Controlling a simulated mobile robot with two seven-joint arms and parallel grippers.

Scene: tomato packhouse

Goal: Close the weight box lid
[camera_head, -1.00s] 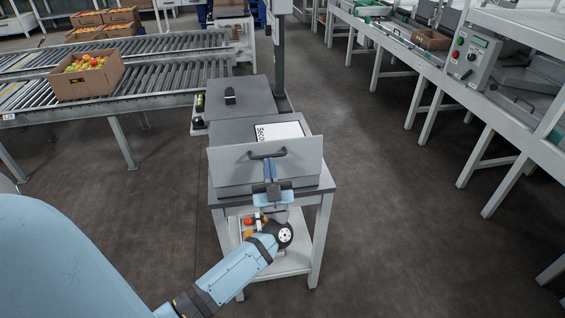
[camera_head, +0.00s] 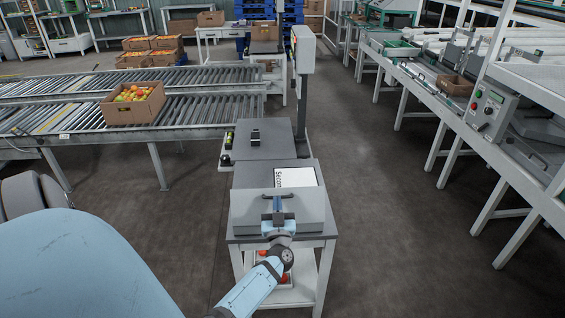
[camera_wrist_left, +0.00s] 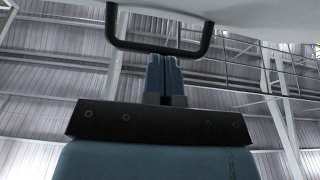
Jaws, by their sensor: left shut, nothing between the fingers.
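The weight box lid (camera_head: 248,212) is a light grey panel at the near end of the small stand, and looks tilted up. A dark bar handle sits on it; in the left wrist view the handle (camera_wrist_left: 160,48) hangs from the pale lid above my fingers. My left gripper (camera_head: 277,202) is in front of the lid at the handle. Its blue fingers (camera_wrist_left: 165,75) are shut with nothing between them, their tips close below the handle bar; I cannot tell whether they touch it. The box interior is hidden behind the lid. My right gripper is not in view.
A white sheet with black lettering (camera_head: 294,177) lies behind the lid. A grey scale platform (camera_head: 262,142) stands farther back beside a post. Roller conveyors with a tomato carton (camera_head: 134,104) are on the left. A long bench (camera_head: 440,105) stands right, with clear floor between.

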